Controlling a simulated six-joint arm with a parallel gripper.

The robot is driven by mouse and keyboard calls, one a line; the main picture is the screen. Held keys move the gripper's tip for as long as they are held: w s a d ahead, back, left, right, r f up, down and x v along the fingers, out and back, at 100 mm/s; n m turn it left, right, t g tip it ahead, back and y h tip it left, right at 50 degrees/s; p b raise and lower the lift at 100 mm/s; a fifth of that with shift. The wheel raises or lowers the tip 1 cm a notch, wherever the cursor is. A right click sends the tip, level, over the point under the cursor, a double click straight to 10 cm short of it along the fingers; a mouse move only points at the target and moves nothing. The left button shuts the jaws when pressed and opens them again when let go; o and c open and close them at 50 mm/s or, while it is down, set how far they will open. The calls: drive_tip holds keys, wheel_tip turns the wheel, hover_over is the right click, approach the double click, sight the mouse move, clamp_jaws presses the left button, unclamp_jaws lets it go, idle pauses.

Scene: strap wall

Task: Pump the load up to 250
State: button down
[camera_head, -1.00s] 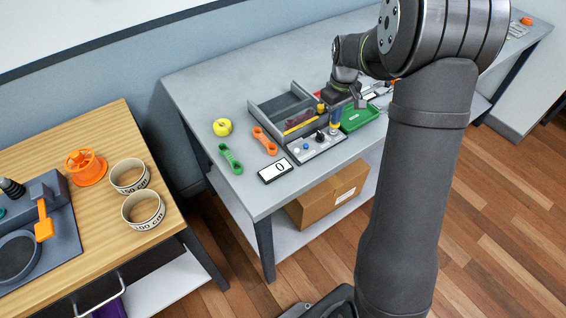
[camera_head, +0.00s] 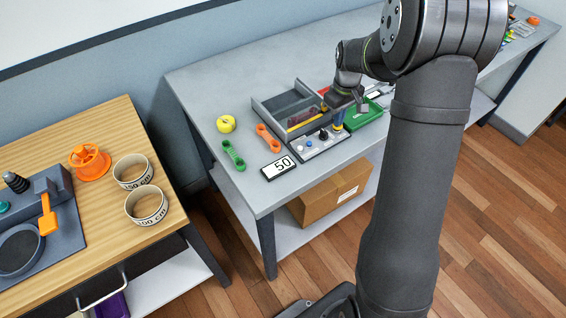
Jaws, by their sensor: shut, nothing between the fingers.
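The small white display (camera_head: 279,168) on the grey bench reads 50. Behind and right of it lies a light panel (camera_head: 318,146) with a blue knob, a white knob and a dark knob (camera_head: 323,134). A blue and yellow upright part (camera_head: 338,119) stands at the panel's right end. My gripper (camera_head: 361,105) is shut and empty, close above and behind this part, by the green tray. I cannot tell whether it touches anything. The fingertips are small in this view.
A grey divided bin (camera_head: 262,113) stands behind the panel. A green tray (camera_head: 362,118) is at its right. An orange link (camera_head: 268,137), a green link (camera_head: 233,155) and a yellow ball-like thing (camera_head: 226,124) lie left. A wooden table (camera_head: 95,120) holds two labelled rings.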

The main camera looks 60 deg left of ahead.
drive_tip(key=shift+r, duration=0.95)
drive_tip(key=shift+f, duration=0.1)
idle(0.7)
drive_tip(key=shift+f, duration=0.9)
drive_tip(key=shift+r, duration=1)
